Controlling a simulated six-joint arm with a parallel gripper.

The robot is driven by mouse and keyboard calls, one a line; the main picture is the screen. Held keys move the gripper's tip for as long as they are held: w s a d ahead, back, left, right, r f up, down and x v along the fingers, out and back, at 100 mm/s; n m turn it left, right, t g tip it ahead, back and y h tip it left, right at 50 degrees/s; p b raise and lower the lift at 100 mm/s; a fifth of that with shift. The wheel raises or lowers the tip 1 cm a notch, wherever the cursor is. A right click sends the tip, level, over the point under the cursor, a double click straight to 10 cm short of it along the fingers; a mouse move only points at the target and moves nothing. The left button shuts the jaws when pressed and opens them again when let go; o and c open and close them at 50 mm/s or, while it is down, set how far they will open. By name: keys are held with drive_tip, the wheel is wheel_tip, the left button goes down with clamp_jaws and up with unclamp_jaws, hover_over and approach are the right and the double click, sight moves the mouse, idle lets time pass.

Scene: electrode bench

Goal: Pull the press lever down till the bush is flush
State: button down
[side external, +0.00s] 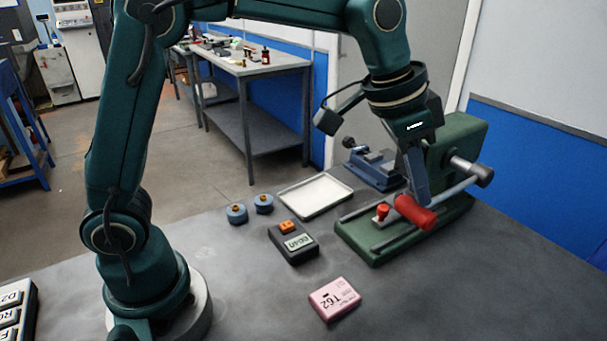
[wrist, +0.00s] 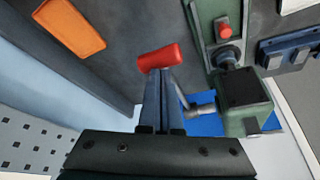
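The green press (side external: 462,143) stands on the right of the bench; it also shows in the wrist view (wrist: 243,95). Its grey lever (side external: 458,189) slopes down leftward from the hub to a red grip (side external: 415,212), also seen in the wrist view (wrist: 158,58). My gripper (side external: 418,196) points down at the grip, its fingers close together. In the wrist view the grip lies across the fingertips, not visibly between them; contact looks likely. A small red piece (side external: 382,211) stands on the press base. I cannot tell whether it is the bush, nor how deep any bush sits.
A blue vise (side external: 375,169) stands behind the press base. A white tray (side external: 315,194), two blue round parts (side external: 237,214), a dark meter with an orange top (side external: 293,244) and a pink box (side external: 335,299) lie left of it. The front right of the bench is clear.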

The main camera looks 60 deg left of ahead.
sight(413, 202)
drive_tip(key=shift+s+f+g, duration=0.1)
drive_tip(key=shift+f+g, duration=0.3)
drive_tip(key=shift+f, duration=0.3)
drive_tip(key=shift+f, duration=0.1)
drive_tip(key=shift+f+g+y, duration=0.6)
drive_tip(key=shift+f, duration=0.9)
drive_tip(key=shift+a, duration=0.1)
drive_tip(key=shift+w, duration=0.2)
drive_tip(key=shift+w+f+g+y, duration=0.2)
drive_tip(key=shift+f+g, duration=0.15)
drive_tip(key=shift+f, duration=0.4)
drive_tip(key=shift+w+f+g+y, duration=0.1)
drive_tip(key=shift+w+f+g, duration=0.2)
drive_tip(key=shift+f, duration=0.45)
drive_tip(key=shift+s, duration=0.1)
drive_tip(key=shift+f, duration=0.1)
